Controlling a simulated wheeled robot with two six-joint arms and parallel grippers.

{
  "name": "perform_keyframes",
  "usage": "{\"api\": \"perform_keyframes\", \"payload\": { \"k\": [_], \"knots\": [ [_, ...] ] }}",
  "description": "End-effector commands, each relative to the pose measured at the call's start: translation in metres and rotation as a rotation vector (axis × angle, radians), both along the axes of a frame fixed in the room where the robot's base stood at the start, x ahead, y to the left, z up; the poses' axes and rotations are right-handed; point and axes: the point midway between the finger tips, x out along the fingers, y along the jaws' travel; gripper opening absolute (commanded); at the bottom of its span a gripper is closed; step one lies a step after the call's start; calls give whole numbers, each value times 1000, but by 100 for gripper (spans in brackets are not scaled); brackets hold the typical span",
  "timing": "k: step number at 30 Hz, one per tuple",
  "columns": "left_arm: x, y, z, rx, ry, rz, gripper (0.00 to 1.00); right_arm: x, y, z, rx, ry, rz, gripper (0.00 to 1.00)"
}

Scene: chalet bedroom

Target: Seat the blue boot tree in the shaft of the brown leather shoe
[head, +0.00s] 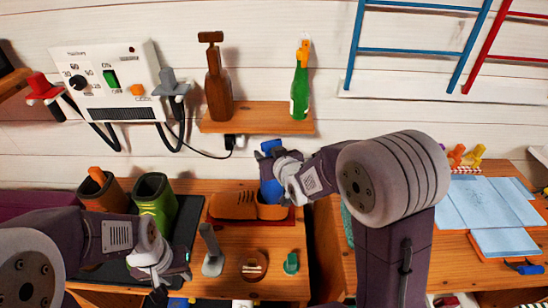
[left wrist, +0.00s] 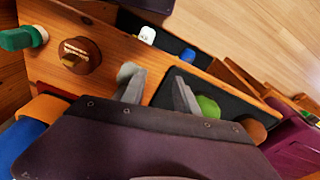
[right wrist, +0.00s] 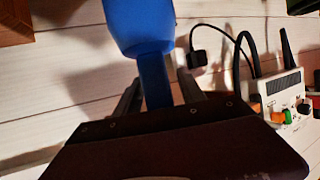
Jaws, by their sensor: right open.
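The brown leather shoe (head: 230,206) stands on a red mat on the wooden top in the head view, its shaft at the right end. The blue boot tree (head: 271,190) is upright with its lower part in or behind the shaft opening; how deep it sits is unclear. In the right wrist view the boot tree (right wrist: 141,25) has its narrow stem between the fingers of my right gripper (right wrist: 156,92), which is open with gaps beside the stem. My left gripper (head: 172,280) is open and empty, left of the shoe; its spread fingers show in the left wrist view (left wrist: 157,88).
A green boot (head: 155,205) and a brown boot (head: 102,192) stand on a black tray at left. A grey tool (head: 212,250), a round brown item (head: 253,266) and a green item (head: 291,264) stand before the shoe. A bottle shelf (head: 258,118) is above.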

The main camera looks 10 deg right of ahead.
Motion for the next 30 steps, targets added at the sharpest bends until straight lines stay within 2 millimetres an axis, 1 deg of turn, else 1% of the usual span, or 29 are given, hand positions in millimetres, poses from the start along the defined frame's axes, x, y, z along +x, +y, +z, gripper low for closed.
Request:
{"api": "perform_keyframes", "payload": {
  "k": [9, 10, 12, 18, 24, 30],
  "knots": [
    [0, 0, 6, 0, 1, 0, 36, -63, -12, 28, 0, -3, -1, 47],
    [0, 0, 0, 0, 0, 0, 36, -66, -13, 26, 1, -6, 0, 47],
    [0, 0, -11, 0, 0, 0, 36, -73, -14, 27, 2, -7, 0, 47],
    [0, 0, -28, 0, 1, 0, 36, -92, -18, 36, 2, -7, 1, 47],
    [0, 0, -35, 0, 1, 0, 36, -103, -20, 42, 1, -3, 0, 47],
    [0, 0, -35, 0, 0, 0, 36, -105, -21, 43, 0, 1, 0, 47]
  ]
}}
